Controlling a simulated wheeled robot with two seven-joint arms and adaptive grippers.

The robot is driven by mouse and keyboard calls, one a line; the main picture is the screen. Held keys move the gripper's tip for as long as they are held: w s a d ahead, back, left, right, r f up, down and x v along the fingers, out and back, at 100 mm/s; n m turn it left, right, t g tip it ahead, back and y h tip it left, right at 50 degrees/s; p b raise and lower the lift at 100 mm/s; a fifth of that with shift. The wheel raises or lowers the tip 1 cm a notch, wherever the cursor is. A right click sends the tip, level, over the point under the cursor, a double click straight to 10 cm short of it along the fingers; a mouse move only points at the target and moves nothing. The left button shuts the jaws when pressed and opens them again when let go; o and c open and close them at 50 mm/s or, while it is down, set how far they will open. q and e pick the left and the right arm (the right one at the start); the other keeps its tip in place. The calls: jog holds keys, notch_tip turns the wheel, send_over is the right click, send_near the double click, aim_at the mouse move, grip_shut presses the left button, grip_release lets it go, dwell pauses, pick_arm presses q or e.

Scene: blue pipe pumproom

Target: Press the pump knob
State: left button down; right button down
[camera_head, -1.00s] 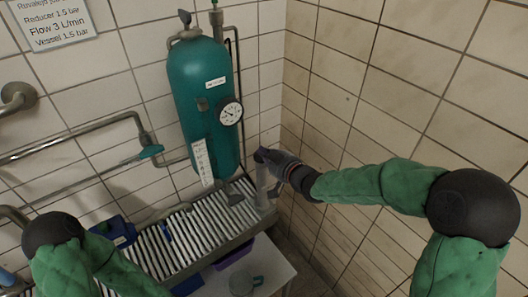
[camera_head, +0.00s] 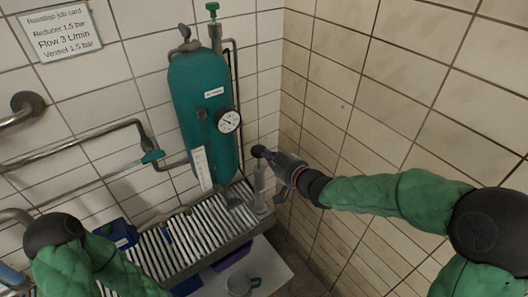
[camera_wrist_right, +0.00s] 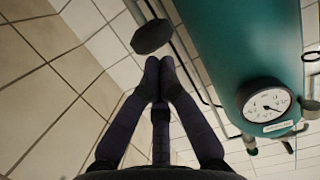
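The pump knob (camera_head: 258,151) is a small black round knob on top of a slim grey upright pump (camera_head: 260,186), at the right end of the slatted rack. My right gripper (camera_head: 276,158) comes in from the right, close beside the knob. In the right wrist view the knob (camera_wrist_right: 151,37) is a dark disc just beyond my right fingertips (camera_wrist_right: 160,72). The fingertips are together with nothing visible between them, and a small gap shows between them and the disc. My left gripper is not in view; only part of that arm shows at lower left.
A teal tank (camera_head: 203,110) with a dial gauge (camera_head: 228,121) stands left of the pump. The slatted rack (camera_head: 190,240) lies below it. Tiled walls close the corner behind and at right. A mug (camera_head: 240,284) stands on a low white surface in front.

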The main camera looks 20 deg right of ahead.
jog(key=shift+p+v, duration=0.6)
jog(key=shift+v, duration=2.3)
jog(key=shift+r, duration=0.1)
notch_tip(320, 180, up, 6)
jog(key=shift+f+p, duration=0.1)
jog(key=shift+p, duration=1.1)
jog(key=shift+a, duration=0.1)
